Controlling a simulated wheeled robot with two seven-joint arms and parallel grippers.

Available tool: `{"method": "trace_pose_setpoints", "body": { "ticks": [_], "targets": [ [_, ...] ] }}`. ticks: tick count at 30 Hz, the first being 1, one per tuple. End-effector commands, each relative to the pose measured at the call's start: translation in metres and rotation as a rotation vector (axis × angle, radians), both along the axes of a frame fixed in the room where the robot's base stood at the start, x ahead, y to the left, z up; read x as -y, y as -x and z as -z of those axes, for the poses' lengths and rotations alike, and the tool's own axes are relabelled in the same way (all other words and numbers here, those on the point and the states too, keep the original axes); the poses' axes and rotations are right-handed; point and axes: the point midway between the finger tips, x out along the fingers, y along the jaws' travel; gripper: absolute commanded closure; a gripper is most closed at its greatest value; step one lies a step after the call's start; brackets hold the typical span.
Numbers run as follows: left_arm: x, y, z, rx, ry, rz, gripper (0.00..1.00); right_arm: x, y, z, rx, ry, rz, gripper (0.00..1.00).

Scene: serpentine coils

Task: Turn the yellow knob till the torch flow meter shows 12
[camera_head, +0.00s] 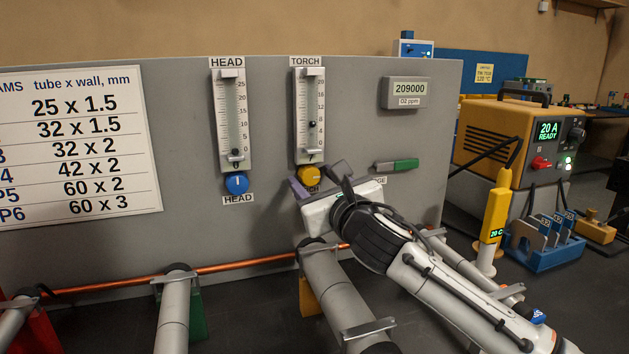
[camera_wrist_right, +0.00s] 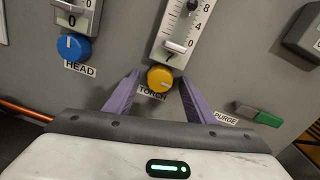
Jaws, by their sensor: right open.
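The yellow knob (camera_head: 309,174) sits below the torch flow meter (camera_head: 309,115) on the grey panel; it also shows in the right wrist view (camera_wrist_right: 160,79). The meter has a vertical scale with a dark ball partway up the tube, and a 7 shows under the scale in the right wrist view (camera_wrist_right: 185,25). My right gripper (camera_head: 321,180) is open in front of the knob. In the right wrist view its purple fingers (camera_wrist_right: 159,80) lie on either side of the knob, with gaps showing. Contact cannot be seen. My left gripper is not in view.
A blue knob (camera_head: 237,183) sits under the head flow meter (camera_head: 232,120), left of the yellow one. A green purge switch (camera_head: 405,165) is to the right, below the O2 display (camera_head: 408,92). A copper tube (camera_head: 240,264) runs low in front of the panel.

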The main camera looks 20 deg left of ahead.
Motion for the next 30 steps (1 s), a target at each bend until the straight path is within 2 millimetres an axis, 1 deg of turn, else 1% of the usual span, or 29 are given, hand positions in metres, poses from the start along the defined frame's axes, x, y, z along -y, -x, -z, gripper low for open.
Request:
{"method": "trace_pose_setpoints", "body": {
  "ticks": [1, 2, 6, 9, 14, 19, 27, 30],
  "targets": [
    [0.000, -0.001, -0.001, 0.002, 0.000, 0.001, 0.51, 0.000, 0.000, 0.000, 0.000, 0.000, 0.000, 0.50],
    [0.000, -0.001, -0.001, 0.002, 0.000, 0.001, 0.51, 0.000, 0.000, 0.000, 0.000, 0.000, 0.000, 0.54],
    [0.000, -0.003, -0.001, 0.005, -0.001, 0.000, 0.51, 0.000, 0.000, 0.000, 0.000, 0.000, 0.000, 0.77],
    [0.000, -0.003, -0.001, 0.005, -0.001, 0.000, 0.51, 0.000, 0.000, 0.000, 0.000, 0.000, 0.000, 0.91],
    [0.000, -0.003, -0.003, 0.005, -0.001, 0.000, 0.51, 0.000, 0.000, 0.000, -0.006, -0.008, 0.000, 0.91],
    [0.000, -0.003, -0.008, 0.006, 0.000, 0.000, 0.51, 0.000, 0.000, -0.001, -0.035, -0.049, 0.000, 0.91],
    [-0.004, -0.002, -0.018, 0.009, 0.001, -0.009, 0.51, 0.000, 0.001, 0.000, -0.137, -0.197, 0.000, 0.91],
    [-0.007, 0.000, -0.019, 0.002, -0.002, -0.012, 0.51, -0.001, 0.001, 0.000, -0.180, -0.260, 0.000, 0.91]
  ]
}}
